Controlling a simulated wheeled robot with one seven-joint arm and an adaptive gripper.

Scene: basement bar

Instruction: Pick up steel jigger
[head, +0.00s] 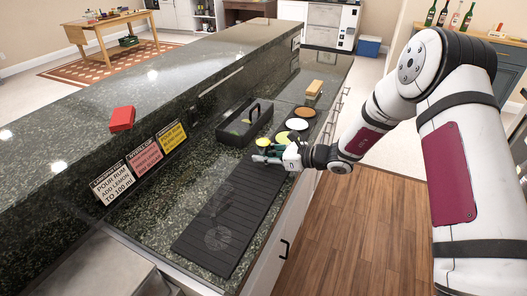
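I cannot make out a steel jigger for certain; it may be hidden by my gripper or too small to tell. My gripper (265,156) is low over the counter, at the far end of the black ribbed mat (208,217) and just in front of the coloured discs. Its fingers are small and partly blurred with the things around them, so I cannot tell whether they are open or hold something. A faint, round, clear shape (218,238) shows on the near part of the mat.
A black caddy (230,136) stands beyond my gripper to the left. Yellow (262,142), white (297,124) and orange (305,112) discs lie beside it. A tan block (314,88) is farther back. Recipe cards (144,157) lean on the raised ledge, which holds a red box (122,118).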

